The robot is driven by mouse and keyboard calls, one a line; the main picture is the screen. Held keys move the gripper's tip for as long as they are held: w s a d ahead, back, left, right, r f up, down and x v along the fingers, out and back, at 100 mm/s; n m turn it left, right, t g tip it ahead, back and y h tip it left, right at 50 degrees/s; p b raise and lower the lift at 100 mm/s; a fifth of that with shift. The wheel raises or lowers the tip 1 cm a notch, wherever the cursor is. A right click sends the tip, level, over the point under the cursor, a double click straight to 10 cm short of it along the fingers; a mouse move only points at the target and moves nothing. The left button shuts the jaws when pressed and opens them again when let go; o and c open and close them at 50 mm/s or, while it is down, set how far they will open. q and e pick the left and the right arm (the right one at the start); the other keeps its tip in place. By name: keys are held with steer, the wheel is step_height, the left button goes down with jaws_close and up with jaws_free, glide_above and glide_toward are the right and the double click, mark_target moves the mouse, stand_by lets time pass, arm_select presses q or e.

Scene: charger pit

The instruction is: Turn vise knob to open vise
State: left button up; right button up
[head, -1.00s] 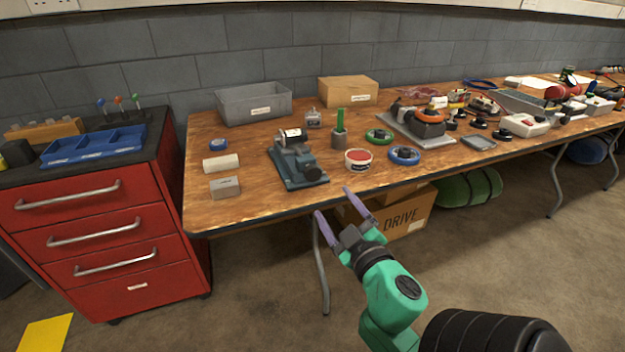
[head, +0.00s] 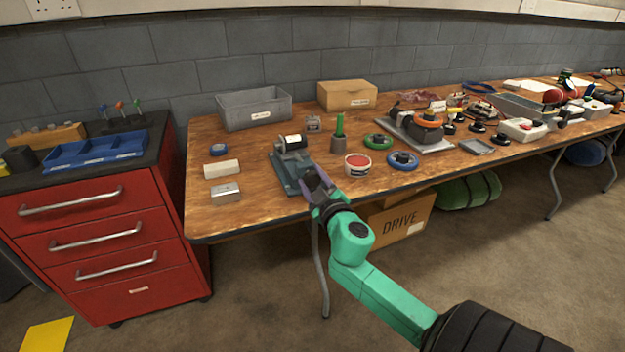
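The vise (head: 286,171) is a blue-grey bench vise near the front edge of the wooden table, holding a pale cylindrical piece with a dark end at its top. Its dark knob, at the front right of the vise, is now hidden behind my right gripper. My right gripper (head: 313,178) has purple fingers and reaches in from the lower right, with its fingertips at the knob end of the vise. The fingers point away from me and overlap the vise, so I cannot tell whether they touch or grip the knob. My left gripper is not in view.
A red-and-white tub (head: 357,166) stands close to the right of the gripper, with a blue ring-shaped wheel (head: 402,161) beyond it. A grey bin (head: 254,108) stands behind.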

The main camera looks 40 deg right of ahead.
jaws_close()
steer(key=shift+n, duration=0.3)
steer(key=shift+n+p, duration=0.6)
steer(key=shift+n, duration=1.2)
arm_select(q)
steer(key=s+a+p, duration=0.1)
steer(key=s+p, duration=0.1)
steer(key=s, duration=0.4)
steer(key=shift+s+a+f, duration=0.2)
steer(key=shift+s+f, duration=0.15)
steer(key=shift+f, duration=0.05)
arm_select(e)
steer(key=n, duration=0.5)
steer(key=shift+n, duration=0.4)
steer(key=shift+f, duration=0.1)
